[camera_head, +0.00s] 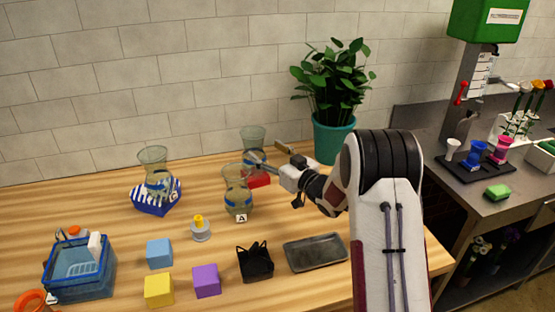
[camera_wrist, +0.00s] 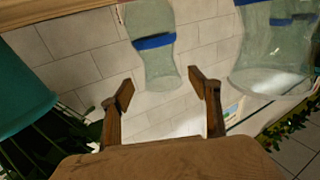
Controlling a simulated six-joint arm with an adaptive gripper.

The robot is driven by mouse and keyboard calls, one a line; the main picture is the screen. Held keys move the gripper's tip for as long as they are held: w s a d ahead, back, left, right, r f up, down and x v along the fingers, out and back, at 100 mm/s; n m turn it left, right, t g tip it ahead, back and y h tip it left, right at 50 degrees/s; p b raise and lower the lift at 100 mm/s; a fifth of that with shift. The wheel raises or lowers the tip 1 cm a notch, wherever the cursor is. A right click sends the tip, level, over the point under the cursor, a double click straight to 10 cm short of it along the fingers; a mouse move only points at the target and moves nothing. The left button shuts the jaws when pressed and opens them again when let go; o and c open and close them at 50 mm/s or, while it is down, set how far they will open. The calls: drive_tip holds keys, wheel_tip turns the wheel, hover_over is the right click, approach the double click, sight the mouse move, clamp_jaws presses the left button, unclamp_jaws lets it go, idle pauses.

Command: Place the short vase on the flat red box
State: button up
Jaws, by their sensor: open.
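A clear vase with a blue band (camera_head: 253,136) stands upright at the back; it looks like the short vase, though I cannot be sure. Its lower part is hidden by my gripper and the front vase. The flat red box (camera_head: 260,181) shows below it; I cannot tell whether the vase's base rests on the box. Another blue-banded vase, labelled A (camera_head: 237,183), stands on the table in front. My gripper (camera_head: 268,155) is open near the back vase. In the wrist view, a vase (camera_wrist: 153,58) appears beyond the gap between the open fingertips (camera_wrist: 164,92), held by neither.
A third vase (camera_head: 155,163) is at a blue-and-white striped box (camera_head: 145,202). The potted plant (camera_head: 334,135) stands right of my gripper. A grey tray (camera_head: 315,252), black basket (camera_head: 255,264) and coloured blocks occupy the front. Bare table lies between the striped box and vase A.

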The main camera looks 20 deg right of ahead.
drive_tip(key=shift+v, duration=2.2)
drive_tip(key=shift+r, duration=0.1)
drive_tip(key=s+d+r+m+g+h, duration=0.1)
drive_tip(key=s+r+m+g+h, duration=0.1)
drive_tip(key=s+r+h, duration=0.35)
drive_tip(key=s+d+r+m+g+h, duration=0.1)
drive_tip(key=s+r+m+g+h, duration=0.15)
drive_tip(key=s+r, duration=0.55)
drive_tip(key=s+a+f+g, duration=0.2)
drive_tip(key=s, duration=0.9)
drive_tip(key=s+a+f+g, duration=0.2)
drive_tip(key=s+a+f, duration=0.1)
drive_tip(key=s, duration=0.9)
drive_tip(key=s+a+f+g+y, duration=0.1)
drive_tip(key=s+a+f+g, duration=0.1)
drive_tip(key=s, duration=1)
drive_tip(key=shift+a+f, duration=0.3)
drive_tip(key=shift+f, duration=0.05)
drive_tip(key=shift+g, duration=0.25)
